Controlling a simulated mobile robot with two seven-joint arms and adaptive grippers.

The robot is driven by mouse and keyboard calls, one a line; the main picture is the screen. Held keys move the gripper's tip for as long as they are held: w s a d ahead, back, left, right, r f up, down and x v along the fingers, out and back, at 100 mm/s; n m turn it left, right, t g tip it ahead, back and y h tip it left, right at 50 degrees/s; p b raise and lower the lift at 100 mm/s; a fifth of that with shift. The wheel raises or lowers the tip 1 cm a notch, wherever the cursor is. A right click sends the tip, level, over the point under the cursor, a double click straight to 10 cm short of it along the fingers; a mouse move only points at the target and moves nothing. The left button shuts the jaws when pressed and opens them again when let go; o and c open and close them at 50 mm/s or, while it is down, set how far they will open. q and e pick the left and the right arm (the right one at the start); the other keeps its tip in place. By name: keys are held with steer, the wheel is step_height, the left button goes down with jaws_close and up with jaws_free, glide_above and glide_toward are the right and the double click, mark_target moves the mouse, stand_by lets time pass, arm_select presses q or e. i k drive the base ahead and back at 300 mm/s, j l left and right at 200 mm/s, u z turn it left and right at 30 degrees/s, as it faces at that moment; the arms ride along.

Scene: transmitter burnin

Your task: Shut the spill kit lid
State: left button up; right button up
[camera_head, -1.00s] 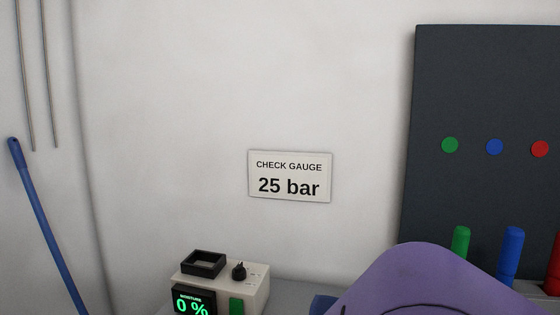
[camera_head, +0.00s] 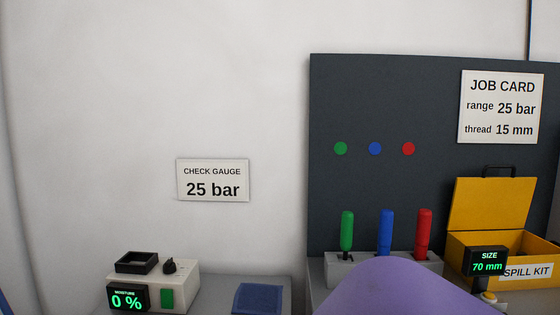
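The spill kit (camera_head: 534,283) is a yellow box at the right edge of the head view, with a white label reading SPILL KIT. Its yellow lid (camera_head: 490,205) stands open and upright at the back, with a dark handle (camera_head: 498,171) on its top edge. The box's dark inside shows. A size display covers part of its front, and its right side is cut off by the frame. Neither of my grippers is in view.
A purple rounded shape (camera_head: 385,290) fills the bottom middle. Green, blue and red handles (camera_head: 385,232) stand in a grey holder left of the kit. A size display (camera_head: 487,262) reading 70 mm stands before the kit. A moisture meter (camera_head: 180,280) and a blue block (camera_head: 258,298) are at lower left.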

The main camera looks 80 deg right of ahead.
mark_target(482, 202)
steer(key=z, duration=3.5)
steer(key=l+z, duration=0.2)
